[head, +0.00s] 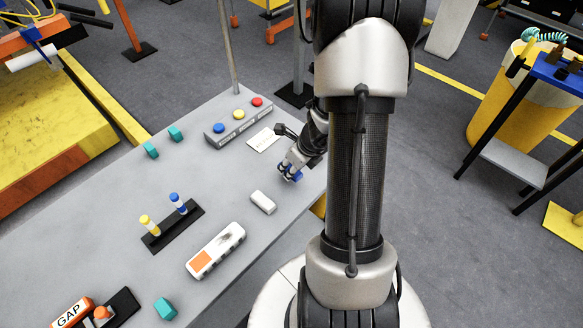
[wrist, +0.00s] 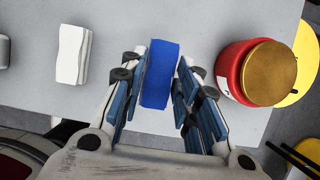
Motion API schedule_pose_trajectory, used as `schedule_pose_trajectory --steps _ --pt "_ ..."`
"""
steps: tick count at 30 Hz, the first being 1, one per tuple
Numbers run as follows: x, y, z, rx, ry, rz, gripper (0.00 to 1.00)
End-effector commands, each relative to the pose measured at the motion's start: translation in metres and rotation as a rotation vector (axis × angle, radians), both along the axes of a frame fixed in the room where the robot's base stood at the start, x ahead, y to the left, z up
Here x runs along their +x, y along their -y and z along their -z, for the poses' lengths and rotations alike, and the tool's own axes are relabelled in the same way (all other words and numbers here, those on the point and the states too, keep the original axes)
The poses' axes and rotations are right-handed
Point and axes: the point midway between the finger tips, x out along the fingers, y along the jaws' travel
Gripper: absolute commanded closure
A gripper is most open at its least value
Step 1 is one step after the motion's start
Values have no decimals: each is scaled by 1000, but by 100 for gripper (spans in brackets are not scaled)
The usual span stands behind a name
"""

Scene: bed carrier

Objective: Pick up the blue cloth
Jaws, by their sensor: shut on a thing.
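The blue cloth (wrist: 160,73) is a small, block-like blue piece between the two fingers of my gripper (wrist: 156,85) in the wrist view. My gripper is shut on it. In the head view my gripper (head: 290,174) is over the right edge area of the grey table (head: 110,205), and a bit of the blue cloth (head: 297,177) shows at its fingertips. My arm hides part of the table's right side. I cannot tell whether the cloth still touches the table.
In the wrist view a red pot with a gold lid (wrist: 233,80) is close right of my gripper, and a white block (wrist: 72,54) lies left. In the head view a button box (head: 238,122), a white card (head: 265,139) and a black vial rack (head: 172,226) are on the table.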

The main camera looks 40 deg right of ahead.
Motion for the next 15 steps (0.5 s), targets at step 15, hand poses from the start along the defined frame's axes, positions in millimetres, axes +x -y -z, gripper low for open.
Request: schedule_pose_trajectory --steps 15 --pt "0 0 -133 -2 1 -1 87"
